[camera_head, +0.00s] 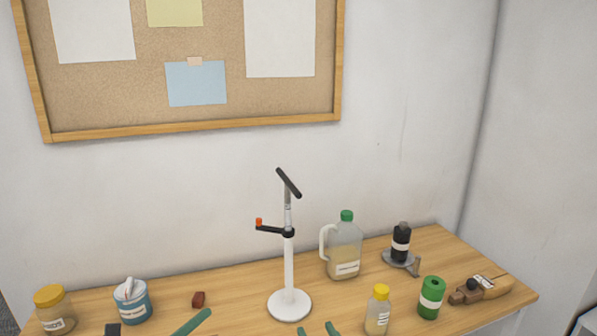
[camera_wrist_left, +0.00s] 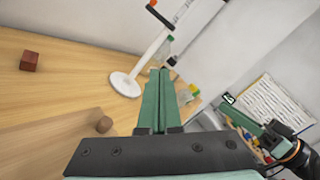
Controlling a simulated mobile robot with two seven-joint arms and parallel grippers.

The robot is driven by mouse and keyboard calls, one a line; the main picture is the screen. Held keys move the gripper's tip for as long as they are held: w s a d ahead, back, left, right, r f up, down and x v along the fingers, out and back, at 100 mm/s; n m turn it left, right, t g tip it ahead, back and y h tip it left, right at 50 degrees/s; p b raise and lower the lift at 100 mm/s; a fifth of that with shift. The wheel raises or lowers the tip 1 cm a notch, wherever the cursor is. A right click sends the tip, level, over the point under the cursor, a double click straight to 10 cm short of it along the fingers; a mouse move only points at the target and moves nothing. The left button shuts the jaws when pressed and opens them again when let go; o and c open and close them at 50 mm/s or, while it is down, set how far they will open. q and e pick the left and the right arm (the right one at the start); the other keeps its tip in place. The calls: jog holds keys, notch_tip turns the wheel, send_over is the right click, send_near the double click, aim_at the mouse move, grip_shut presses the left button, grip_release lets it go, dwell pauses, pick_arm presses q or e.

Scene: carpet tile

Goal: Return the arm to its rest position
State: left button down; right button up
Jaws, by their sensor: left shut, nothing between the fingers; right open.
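My left gripper (camera_head: 190,322) shows as a green finger at the bottom edge of the head view, over the wooden table. In the left wrist view its green fingers (camera_wrist_left: 162,100) are together with nothing between them. My right gripper (camera_head: 318,330) shows as two green fingertips set apart at the bottom middle of the head view, in front of the white stand, and looks empty. Part of my right gripper also shows at the right of the left wrist view (camera_wrist_left: 262,132). Most of both arms is outside the head view.
The table (camera_head: 235,290) holds a white stand (camera_head: 288,270), a jug (camera_head: 344,255), a black bottle (camera_head: 401,245), a green can (camera_head: 430,298), a yellow-capped bottle (camera_head: 378,312), a wooden plane (camera_head: 482,289), a red block (camera_head: 198,299), a blue tin (camera_head: 132,302) and a jar (camera_head: 53,312).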

pick_arm(q)
jog(key=s+d+f+n+g+y, duration=0.3)
jog(key=s+f+n+g+y, duration=0.2)
jog(key=s+f+n, duration=2)
jog(key=s+n+y, duration=0.2)
jog(key=n, duration=0.5)
jog(key=shift+s+d+g+y, duration=0.2)
jog(key=shift+g+y, duration=0.2)
pick_arm(e)
jog(key=s+d+f+g, duration=0.1)
jog(key=s+d+f, duration=0.3)
jog(key=s+f, duration=0.3)
jog(key=s+d+f+g, duration=0.2)
jog(key=s+d+f, duration=0.3)
jog(key=s+f, duration=0.3)
jog(key=s+d+f+g+h, duration=0.1)
jog(key=s+d+f, duration=0.3)
jog(key=s+f, duration=0.4)
notch_tip(320, 180, down, 3)
jog(key=shift+s+d+r+m+g, duration=0.15)
jog(key=shift+s+m+g, duration=0.15)
jog(key=shift+g, duration=0.4)
